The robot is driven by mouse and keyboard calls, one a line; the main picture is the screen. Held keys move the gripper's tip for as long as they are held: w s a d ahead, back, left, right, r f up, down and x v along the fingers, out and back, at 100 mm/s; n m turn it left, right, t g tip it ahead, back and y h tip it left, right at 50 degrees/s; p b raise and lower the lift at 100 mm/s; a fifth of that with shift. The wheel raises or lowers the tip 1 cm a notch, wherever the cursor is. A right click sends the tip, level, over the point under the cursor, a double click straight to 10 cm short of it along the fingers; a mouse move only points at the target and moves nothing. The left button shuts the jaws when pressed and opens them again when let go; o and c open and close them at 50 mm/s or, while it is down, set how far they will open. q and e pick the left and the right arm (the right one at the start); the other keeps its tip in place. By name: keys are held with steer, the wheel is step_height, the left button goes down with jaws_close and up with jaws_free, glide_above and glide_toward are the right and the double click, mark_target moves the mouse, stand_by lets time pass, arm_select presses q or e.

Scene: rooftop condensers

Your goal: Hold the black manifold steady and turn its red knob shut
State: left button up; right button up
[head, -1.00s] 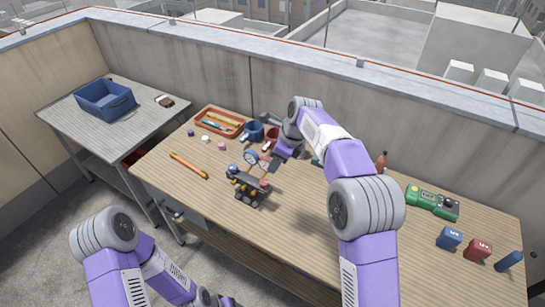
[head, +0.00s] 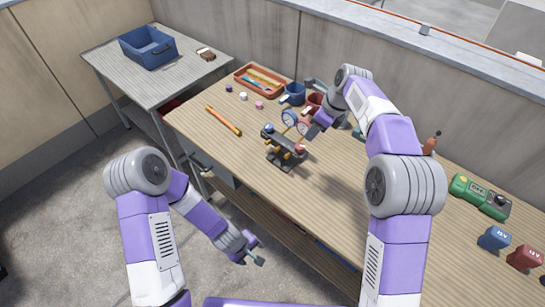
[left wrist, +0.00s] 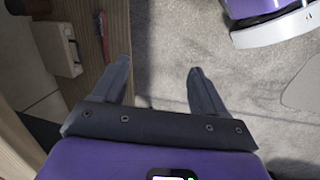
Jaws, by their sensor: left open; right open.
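The black manifold (head: 284,162) stands on the workbench with brass fittings and two round gauges (head: 290,118) behind it. Its red knob (head: 301,147) is at the right end and a blue knob (head: 268,127) at the left end. My right gripper (head: 308,136) is above and behind the red knob, close to it; its fingers are small here and contact cannot be told. My left gripper (head: 257,259) is off the bench's front edge, low and away from the manifold. In the left wrist view it (left wrist: 157,75) is open and empty over the floor.
The workbench (head: 215,150) also holds an orange tray (head: 260,83), a blue mug (head: 292,94), a reddish mug (head: 315,102), an orange pencil-like stick (head: 223,120) and a green meter (head: 480,196). A side table (head: 140,91) bears a blue bin (head: 147,48).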

mark_target(280, 154)
arm_select(q)
steer(key=w+d+r+n+t+h, duration=0.1)
steer(key=w+d+r+n, duration=0.35)
steer(key=r+n, duration=0.2)
steer(key=w+d+r+n+h, duration=0.1)
steer(key=w+d+r+n, duration=0.35)
steer(key=n, duration=0.25)
steer(key=w+n+t, duration=0.1)
steer(key=w, duration=0.1)
steer(key=w+r+n+t+h, duration=0.1)
steer(key=w, duration=0.2)
steer(key=w+n+t+h, duration=0.1)
steer(key=w, duration=0.2)
steer(key=shift+r, duration=0.4)
steer(key=w+a+n+t, duration=0.1)
steer(key=w, duration=0.2)
steer(key=w+a+r+n+t+h, duration=0.1)
steer(key=w+t, duration=0.1)
steer(key=w, duration=0.2)
steer(key=w+a+r+n+t, duration=0.1)
steer(key=w+a+t, duration=0.1)
steer(key=w, duration=0.2)
steer(key=shift+w+r, duration=0.1)
steer(key=shift+w, duration=0.05)
steer(key=shift+r+x, duration=0.2)
steer(key=shift+x, duration=3.5)
steer(key=shift+d, duration=0.1)
jaws_close()
arm_select(e)
steer(key=shift+o, duration=0.3)
